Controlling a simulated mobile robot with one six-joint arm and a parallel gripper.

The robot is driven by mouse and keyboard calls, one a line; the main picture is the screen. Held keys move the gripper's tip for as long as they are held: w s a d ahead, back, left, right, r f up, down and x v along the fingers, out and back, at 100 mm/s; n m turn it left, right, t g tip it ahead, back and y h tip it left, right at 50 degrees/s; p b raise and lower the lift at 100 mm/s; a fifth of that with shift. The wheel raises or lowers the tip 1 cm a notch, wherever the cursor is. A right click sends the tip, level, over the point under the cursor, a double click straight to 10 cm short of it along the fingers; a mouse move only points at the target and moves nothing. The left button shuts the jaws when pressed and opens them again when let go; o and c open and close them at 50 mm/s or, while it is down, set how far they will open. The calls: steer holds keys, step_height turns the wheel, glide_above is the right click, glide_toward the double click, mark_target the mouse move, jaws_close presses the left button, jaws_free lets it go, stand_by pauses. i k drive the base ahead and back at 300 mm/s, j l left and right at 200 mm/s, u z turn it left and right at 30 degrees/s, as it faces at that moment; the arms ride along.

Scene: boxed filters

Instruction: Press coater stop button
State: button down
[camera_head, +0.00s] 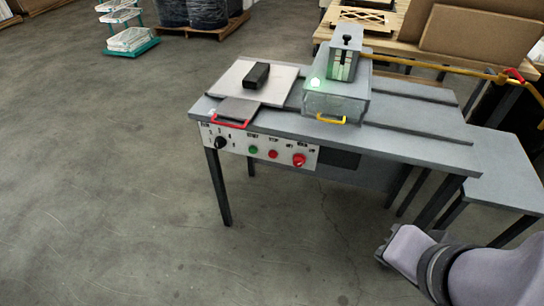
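The coater is a grey table-like machine (420,140) with a white control panel (238,148) on its front edge. The panel carries a black knob (220,142), a green button (253,149), a small red button (273,154) and a larger red mushroom-shaped button (299,160). Their labels are too small to read, so I cannot tell for certain which red one is the stop button. A green light (315,83) glows on the coater's housing (336,103). My gripper (383,252) is at the lower right, apart from the panel; its fingers are not clear.
A black block (256,75) rests on a pale plate (255,93) on the machine top, near a red handle (230,123). A yellow handle (331,120) is on the housing. A lower grey table (500,180) adjoins at right. Open floor (120,200) lies left and in front.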

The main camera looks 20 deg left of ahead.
mark_target(272, 154)
steer(key=i+u, duration=0.1)
steer(key=u, duration=0.35)
steer(key=i+u, duration=0.1)
steer(key=u, duration=0.8)
steer(key=i+l+u, duration=0.15)
steer(key=u, duration=0.3)
steer(key=l+u, duration=0.15)
steer(key=u, duration=0.3)
